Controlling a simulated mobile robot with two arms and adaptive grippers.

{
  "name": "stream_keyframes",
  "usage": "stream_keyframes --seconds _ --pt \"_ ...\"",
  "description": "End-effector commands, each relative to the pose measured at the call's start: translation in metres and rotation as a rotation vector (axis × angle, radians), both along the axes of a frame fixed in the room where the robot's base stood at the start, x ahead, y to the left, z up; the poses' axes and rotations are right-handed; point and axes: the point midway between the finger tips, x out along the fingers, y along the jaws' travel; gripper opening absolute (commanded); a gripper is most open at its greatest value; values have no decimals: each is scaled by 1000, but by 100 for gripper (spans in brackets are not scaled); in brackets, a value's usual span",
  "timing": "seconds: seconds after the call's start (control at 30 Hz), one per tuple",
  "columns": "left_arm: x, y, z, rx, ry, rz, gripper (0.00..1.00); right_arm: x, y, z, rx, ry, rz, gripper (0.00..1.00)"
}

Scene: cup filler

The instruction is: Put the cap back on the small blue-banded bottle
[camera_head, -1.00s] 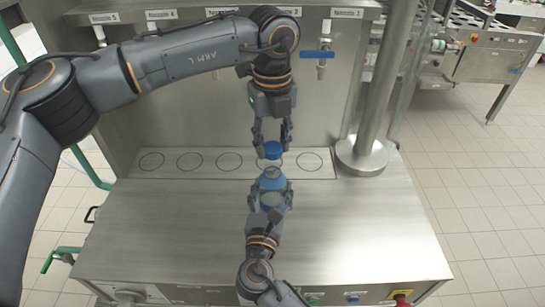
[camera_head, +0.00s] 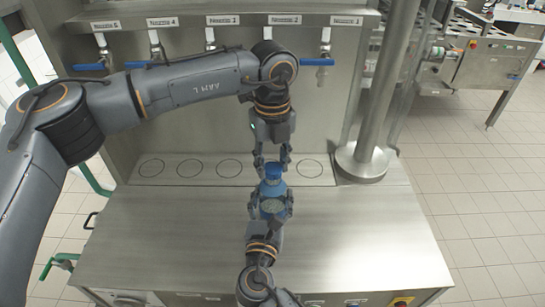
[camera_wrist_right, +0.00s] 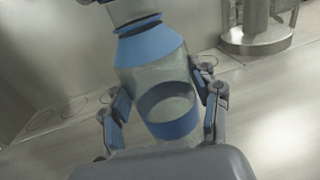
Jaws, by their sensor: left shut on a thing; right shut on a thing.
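The small bottle (camera_head: 272,190) has a clear body and blue bands, and stands in the middle of the scene above the steel counter. My right gripper (camera_head: 270,203) is shut around its body from the near side; the bottle (camera_wrist_right: 158,85) also fills the middle of the right wrist view, between the fingers (camera_wrist_right: 165,118). My left gripper (camera_head: 272,165) points down from above, shut on the blue cap (camera_head: 273,172). The cap is at the bottle's mouth and seems to touch it. The fingers partly hide it, so I cannot tell whether it is seated.
Several nozzles with blue handles (camera_head: 318,62) hang on the back panel. Marked circles (camera_head: 190,168) lie on the steel strip below them. A steel post with a round base (camera_head: 361,163) stands at right. The front counter (camera_head: 160,230) is clear.

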Motion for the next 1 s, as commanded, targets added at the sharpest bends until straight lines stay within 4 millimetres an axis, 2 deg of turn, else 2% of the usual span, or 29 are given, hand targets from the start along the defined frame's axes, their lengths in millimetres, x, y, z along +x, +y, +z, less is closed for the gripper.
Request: stream_keyframes --seconds 1.0 --pt "0 0 -10 -1 -2 0 28 0 0 0 0 0 0 5"
